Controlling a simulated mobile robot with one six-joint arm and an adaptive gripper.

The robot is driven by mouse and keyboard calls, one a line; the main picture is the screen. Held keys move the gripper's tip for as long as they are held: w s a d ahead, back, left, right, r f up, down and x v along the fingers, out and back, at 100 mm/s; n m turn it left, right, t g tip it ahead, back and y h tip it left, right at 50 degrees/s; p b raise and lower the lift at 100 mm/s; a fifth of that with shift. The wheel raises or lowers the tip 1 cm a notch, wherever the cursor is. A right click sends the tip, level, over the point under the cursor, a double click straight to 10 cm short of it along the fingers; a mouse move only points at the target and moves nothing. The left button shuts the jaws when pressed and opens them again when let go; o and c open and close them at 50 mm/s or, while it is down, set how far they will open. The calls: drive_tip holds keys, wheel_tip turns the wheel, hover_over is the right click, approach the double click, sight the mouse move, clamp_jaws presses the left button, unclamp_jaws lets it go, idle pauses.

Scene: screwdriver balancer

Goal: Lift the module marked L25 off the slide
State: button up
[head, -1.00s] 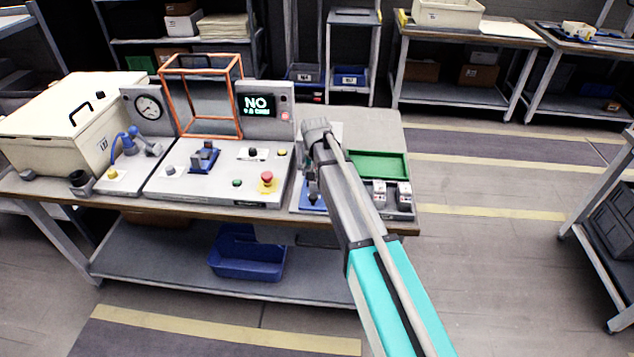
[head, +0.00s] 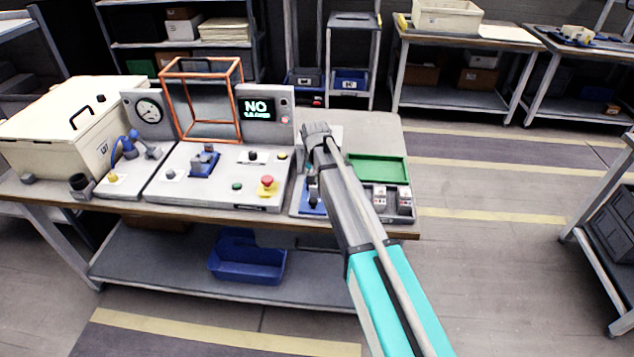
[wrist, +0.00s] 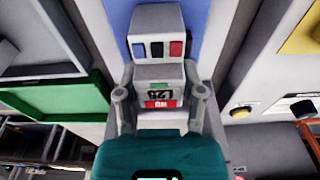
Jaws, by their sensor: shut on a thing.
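The module marked L25 (wrist: 160,88) is a small grey block in the wrist view, with an upside-down label, a green strip and a red band. My gripper (wrist: 160,97) has one finger on each side of it and is shut on it. Just beyond it is a grey block (wrist: 155,30) with black, blue and red patches; I cannot tell whether the two are joined. The blue slide (wrist: 206,35) lies behind them. I cannot see whether the module touches it. In the head view my arm mostly hides the gripper; part of the blue slide (head: 312,207) shows.
A green tray (head: 378,168) lies right of my arm, with two labelled grey modules (head: 392,197) in front. To the left stand a control panel with a red button (head: 267,182), an orange frame (head: 162,95) and a screen (head: 257,106) reading "NO".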

clamp_jaws()
drive_tip(key=shift+r, duration=0.1)
drive_tip(key=shift+r+p, duration=1)
drive_tip(key=shift+p, duration=0.1)
drive_tip(key=s+d+r+p, duration=0.8)
drive_tip(key=s+r+p, duration=0.2)
drive_tip(key=s, duration=0.1)
drive_tip(key=shift+d+r+p, duration=0.4)
